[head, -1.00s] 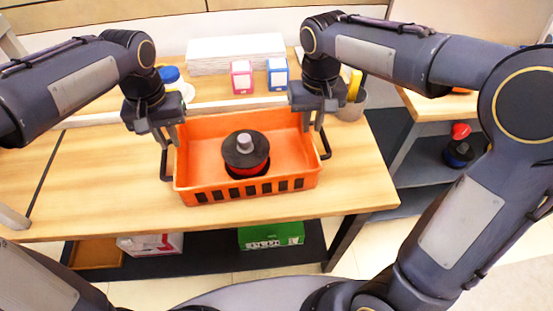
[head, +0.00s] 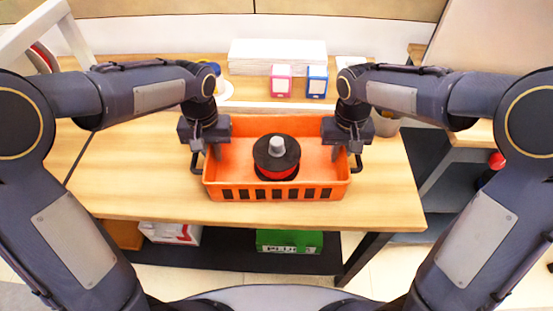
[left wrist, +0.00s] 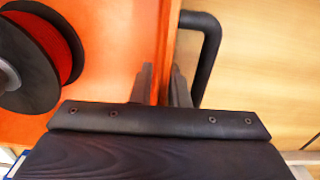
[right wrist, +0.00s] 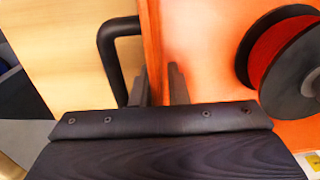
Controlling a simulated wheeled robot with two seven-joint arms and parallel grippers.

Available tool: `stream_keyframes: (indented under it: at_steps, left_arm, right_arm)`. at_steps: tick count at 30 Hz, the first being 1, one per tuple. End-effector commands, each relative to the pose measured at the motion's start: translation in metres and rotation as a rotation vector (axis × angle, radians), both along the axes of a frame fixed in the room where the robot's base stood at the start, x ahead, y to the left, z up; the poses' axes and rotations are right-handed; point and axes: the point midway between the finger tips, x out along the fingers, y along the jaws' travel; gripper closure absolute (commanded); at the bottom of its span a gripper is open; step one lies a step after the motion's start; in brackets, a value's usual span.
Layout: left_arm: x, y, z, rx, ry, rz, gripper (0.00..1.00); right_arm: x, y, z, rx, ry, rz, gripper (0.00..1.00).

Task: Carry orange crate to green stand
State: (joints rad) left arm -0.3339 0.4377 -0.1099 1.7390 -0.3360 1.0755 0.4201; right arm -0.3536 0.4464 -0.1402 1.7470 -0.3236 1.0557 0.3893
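The orange crate (head: 278,194) sits upright on the wooden table, near its front edge. It holds a black and red spool (head: 276,158), which also shows in both wrist views. My left gripper (head: 214,152) is at the crate's left side wall. Its fingers are close together, one on each side of that wall (left wrist: 165,40), beside a black handle (left wrist: 208,50). My right gripper (head: 342,152) is likewise shut on the right side wall (right wrist: 152,40), beside the other handle (right wrist: 112,45). I see no green stand.
Behind the crate are a pink box (head: 281,82), a blue box (head: 317,82) and a white stack (head: 277,58). A green box (head: 289,241) lies on the lower shelf. Another table (head: 470,136) stands at the right. The table left of the crate is clear.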

Motion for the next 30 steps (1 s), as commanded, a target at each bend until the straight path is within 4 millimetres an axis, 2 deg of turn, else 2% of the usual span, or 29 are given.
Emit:
stream_keyframes:
  at_steps: [11, 15, 30]
  left_arm:
    - [-0.0003, -0.0001, -0.006, 0.0, 0.0, 0.0, 0.85]
    - [-0.0002, -0.0002, -0.0058, -0.001, 0.0, 0.0, 1.0]
    - [0.0003, -0.0003, -0.0033, -0.001, -0.003, -0.001, 1.0]
  right_arm:
    - [0.0, -0.0003, -0.0057, 0.0, -0.001, -0.001, 0.85]
    - [0.0, -0.0003, -0.0056, 0.0, 0.0, -0.001, 1.0]
    - [0.0003, -0.0001, -0.0032, 0.0, -0.002, 0.0, 1.0]
